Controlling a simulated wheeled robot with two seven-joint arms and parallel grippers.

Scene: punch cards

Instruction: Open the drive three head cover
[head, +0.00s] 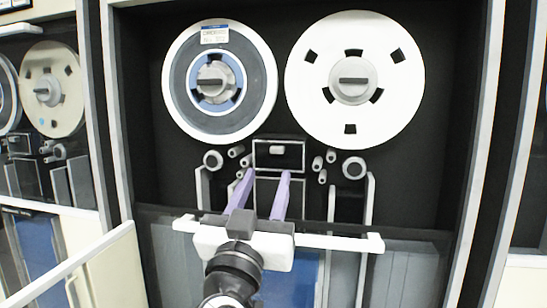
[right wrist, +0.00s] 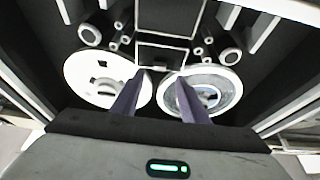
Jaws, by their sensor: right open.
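The drive's head cover (head: 291,161) is a small dark box with pale edges and a light knob (head: 277,150), below and between the two tape reels. It looks closed. My right gripper (head: 267,172) is open and empty, its two purple fingers pointing up at the cover's lower part. In the right wrist view, which is turned over, the fingertips (right wrist: 161,75) are spread by the dark box of the cover (right wrist: 160,55). I cannot tell whether they touch it. My left gripper is out of view.
A grey-and-blue reel (head: 258,80) and a white reel (head: 310,110) sit above. Several rollers (head: 354,168) flank the cover. A white horizontal bar (head: 340,242) crosses the front near my right wrist. Another tape drive (head: 50,90) stands at the left.

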